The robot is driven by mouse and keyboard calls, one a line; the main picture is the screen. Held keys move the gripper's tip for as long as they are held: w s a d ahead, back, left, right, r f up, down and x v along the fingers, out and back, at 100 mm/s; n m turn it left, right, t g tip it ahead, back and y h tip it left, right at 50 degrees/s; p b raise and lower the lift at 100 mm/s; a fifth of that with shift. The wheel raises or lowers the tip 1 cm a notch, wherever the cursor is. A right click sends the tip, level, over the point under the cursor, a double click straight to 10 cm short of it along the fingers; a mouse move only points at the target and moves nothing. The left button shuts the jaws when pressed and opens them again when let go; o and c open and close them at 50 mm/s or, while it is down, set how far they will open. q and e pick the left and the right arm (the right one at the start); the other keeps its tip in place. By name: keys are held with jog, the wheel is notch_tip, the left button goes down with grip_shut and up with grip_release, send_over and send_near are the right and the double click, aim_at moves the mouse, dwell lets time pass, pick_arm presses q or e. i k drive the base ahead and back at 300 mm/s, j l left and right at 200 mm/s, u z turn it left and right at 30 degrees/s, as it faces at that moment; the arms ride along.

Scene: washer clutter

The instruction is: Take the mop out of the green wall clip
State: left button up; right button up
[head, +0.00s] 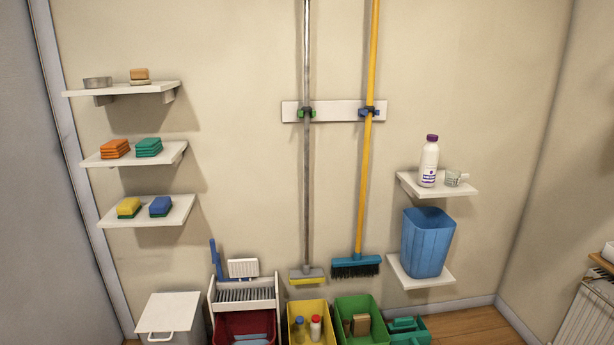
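The mop (306,200) hangs upright against the wall, with a long grey handle and a flat grey and yellow head (307,274) at its lower end. Its handle sits in the green wall clip (300,113) on the left part of a white wall rail (338,111). A broom with a yellow handle (366,180) and a blue head with dark bristles (355,266) hangs to its right in a blue clip (378,112). Neither of my grippers shows in the head view.
Below the mop stand a yellow bin (292,308), a green bin (374,310) and a white caddy (214,300). At right, shelves hold a white bottle (429,163), a glass (452,178) and a blue bucket (427,243). Wall beside the handles is clear.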

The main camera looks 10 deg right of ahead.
aim_at(307, 275)
jog(key=i+j, duration=0.1)
jog(key=i, duration=0.45)
jog(key=i+j, duration=0.15)
jog(key=i, duration=0.45)
jog(key=u, duration=0.05)
